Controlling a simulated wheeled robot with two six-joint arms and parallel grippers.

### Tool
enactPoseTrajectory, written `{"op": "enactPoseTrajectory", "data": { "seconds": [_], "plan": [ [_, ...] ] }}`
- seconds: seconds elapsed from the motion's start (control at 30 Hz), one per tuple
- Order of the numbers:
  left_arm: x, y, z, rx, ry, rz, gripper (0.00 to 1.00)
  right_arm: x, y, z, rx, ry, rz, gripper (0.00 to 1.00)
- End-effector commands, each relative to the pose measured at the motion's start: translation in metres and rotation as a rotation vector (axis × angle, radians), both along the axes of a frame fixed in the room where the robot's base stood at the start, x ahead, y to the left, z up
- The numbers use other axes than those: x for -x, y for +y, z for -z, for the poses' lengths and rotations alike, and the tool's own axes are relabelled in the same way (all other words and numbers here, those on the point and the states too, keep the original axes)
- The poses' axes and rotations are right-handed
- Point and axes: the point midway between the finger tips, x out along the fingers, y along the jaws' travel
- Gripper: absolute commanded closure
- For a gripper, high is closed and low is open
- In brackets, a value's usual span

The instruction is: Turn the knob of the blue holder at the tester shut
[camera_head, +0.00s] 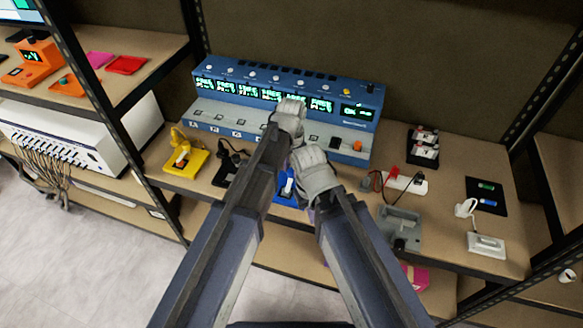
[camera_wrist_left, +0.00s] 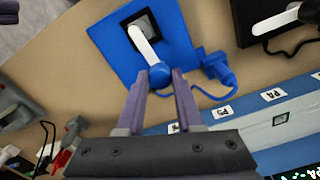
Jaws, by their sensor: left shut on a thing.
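The blue holder (camera_wrist_left: 110,57) lies flat in the left wrist view, with a dark square window in it. A white lever (camera_wrist_left: 143,35) crosses the window and meets the round blue knob (camera_wrist_left: 160,73). My left gripper (camera_wrist_left: 160,79) is shut on the knob, with a finger at each side. In the head view my arms mostly hide the holder (camera_head: 285,198), and the left fingertips cannot be made out. My right arm's wrist shows beside the left one, but its fingers are hidden. The blue tester (camera_head: 230,92), with lit displays, stands behind the holder.
A yellow holder (camera_head: 186,161) and a black holder (camera_head: 226,170) lie on the bench left of my arms. A grey fixture (camera_head: 402,222) and a red clip (camera_head: 393,171) are to the right. A blue plug (camera_wrist_left: 216,65) and cable run close to the knob.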

Motion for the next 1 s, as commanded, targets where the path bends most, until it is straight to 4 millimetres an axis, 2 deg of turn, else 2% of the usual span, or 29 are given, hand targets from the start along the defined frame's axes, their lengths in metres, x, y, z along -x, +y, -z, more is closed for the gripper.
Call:
{"op": "enactPoseTrajectory", "data": {
  "seconds": [0.3, 0.83, 0.87, 1.0],
  "plan": [
    [0.0009, 0.0002, 0.0003, 0.000, 0.001, 0.097, 1.00, 0.0000, 0.0000, 0.0003, 0.000, 0.000, 0.000, 1.00],
    [0.0009, 0.0000, 0.0003, -0.001, 0.002, 0.114, 1.00, 0.0000, 0.0000, 0.0003, 0.000, 0.000, 0.000, 1.00],
    [0.0009, 0.0001, 0.0003, -0.001, 0.002, 0.114, 0.61, 0.0000, 0.0000, 0.0003, 0.000, 0.000, 0.000, 1.00],
    [0.0007, 0.0001, 0.0002, 0.000, 0.001, 0.114, 0.46, 0.0000, 0.0000, 0.0002, 0.000, 0.000, 0.000, 1.00]
  ]
}}
